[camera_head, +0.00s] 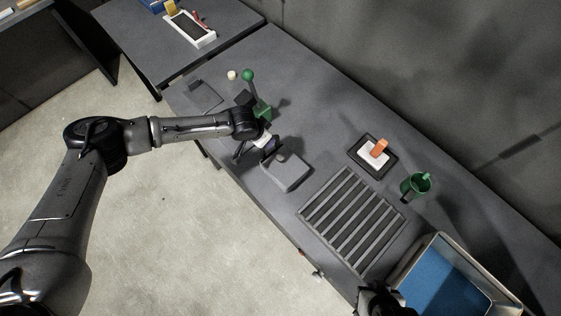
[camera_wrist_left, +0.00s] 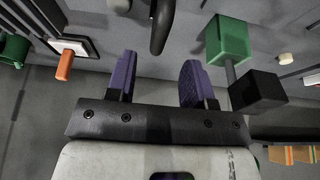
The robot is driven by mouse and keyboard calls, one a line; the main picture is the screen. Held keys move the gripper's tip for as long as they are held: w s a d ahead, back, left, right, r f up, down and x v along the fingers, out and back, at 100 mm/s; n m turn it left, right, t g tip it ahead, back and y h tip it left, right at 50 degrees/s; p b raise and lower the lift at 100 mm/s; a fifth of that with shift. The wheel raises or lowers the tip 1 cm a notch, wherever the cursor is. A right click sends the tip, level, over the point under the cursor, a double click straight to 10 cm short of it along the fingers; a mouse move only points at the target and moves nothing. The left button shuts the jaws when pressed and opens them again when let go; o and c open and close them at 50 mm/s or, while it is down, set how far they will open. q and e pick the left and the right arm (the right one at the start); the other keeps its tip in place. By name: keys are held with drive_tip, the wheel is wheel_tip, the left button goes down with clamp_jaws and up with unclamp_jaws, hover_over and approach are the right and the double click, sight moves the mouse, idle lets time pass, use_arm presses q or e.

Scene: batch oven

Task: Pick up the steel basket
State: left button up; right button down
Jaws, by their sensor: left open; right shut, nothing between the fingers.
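No object shows clearly as a steel basket. A grey, square-topped object (camera_head: 288,172) with a small raised part on top stands near the table's front edge; I cannot tell if it is the basket. My left gripper (camera_head: 268,147) is beside its upper-left side, partly hidden by its own arm. In the left wrist view my left gripper (camera_wrist_left: 157,68) is open, with nothing between its purple fingers. A dark, curved loop (camera_wrist_left: 162,22) hangs beyond the fingertips, apart from them. My right gripper (camera_head: 378,300) is at the bottom edge, partly cut off, shut and empty.
A slatted rack (camera_head: 352,222) lies mid-table. A blue-bottomed bin (camera_head: 437,240) stands at lower right. A green mug (camera_head: 413,186) and an orange-handled item on a dark tray (camera_head: 378,150) are further back. A green block (camera_head: 262,110) with a rod is close behind my left gripper.

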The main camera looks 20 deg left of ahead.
use_arm(q)
drive_tip(key=p, duration=0.1)
hover_over(278, 145)
drive_tip(key=s+a, duration=0.2)
drive_tip(key=shift+s+a+f, duration=0.1)
drive_tip(key=shift+f, duration=1.45)
drive_tip(key=shift+s+a+f, duration=0.1)
drive_tip(key=shift+f, duration=1.4)
clamp_jaws()
drive_tip(key=shift+w+r, duration=0.1)
